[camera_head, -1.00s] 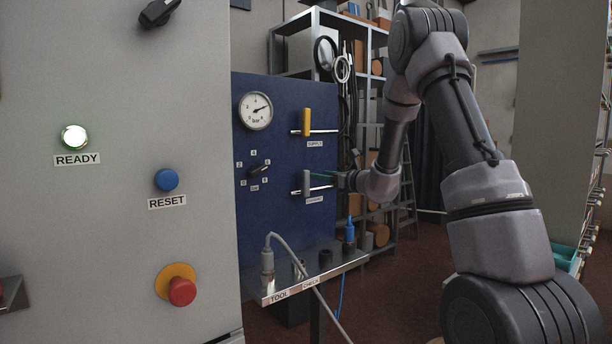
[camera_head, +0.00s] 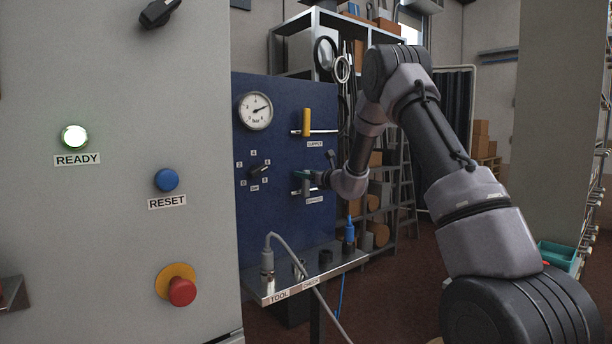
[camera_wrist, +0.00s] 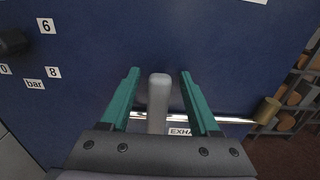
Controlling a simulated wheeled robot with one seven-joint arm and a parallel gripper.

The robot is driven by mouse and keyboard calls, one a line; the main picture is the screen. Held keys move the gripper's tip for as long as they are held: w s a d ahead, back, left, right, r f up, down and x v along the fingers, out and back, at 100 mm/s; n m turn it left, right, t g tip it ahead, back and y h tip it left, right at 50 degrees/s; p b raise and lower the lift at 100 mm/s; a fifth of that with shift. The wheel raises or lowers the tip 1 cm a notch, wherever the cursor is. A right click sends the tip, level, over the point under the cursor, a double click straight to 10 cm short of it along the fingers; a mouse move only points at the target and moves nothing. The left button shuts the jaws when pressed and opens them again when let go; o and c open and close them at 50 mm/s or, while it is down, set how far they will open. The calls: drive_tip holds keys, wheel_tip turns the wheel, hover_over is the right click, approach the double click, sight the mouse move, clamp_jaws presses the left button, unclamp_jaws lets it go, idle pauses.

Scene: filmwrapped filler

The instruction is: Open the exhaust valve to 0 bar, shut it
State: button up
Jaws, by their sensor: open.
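The exhaust valve's grey lever (camera_wrist: 159,98) stands upright in the wrist view, across its horizontal bright pipe (camera_wrist: 232,119). My gripper (camera_wrist: 159,74) is open, with one green finger on each side of the lever and a gap to each. In the head view my gripper (camera_head: 309,178) is at the exhaust valve on the blue panel (camera_head: 275,215) and hides most of the lever. The pressure gauge (camera_head: 255,111) is at the panel's upper left, its needle pointing right and slightly up, well away from 0.
The supply valve's yellow lever (camera_head: 306,122) stands upright above the exhaust valve. A black selector knob (camera_head: 259,170) is to the left. A shelf (camera_head: 338,262) with a cabled plug juts out below. The grey cabinet (camera_head: 110,230) fills the left.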

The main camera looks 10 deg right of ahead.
clamp_jaws()
idle(1.4)
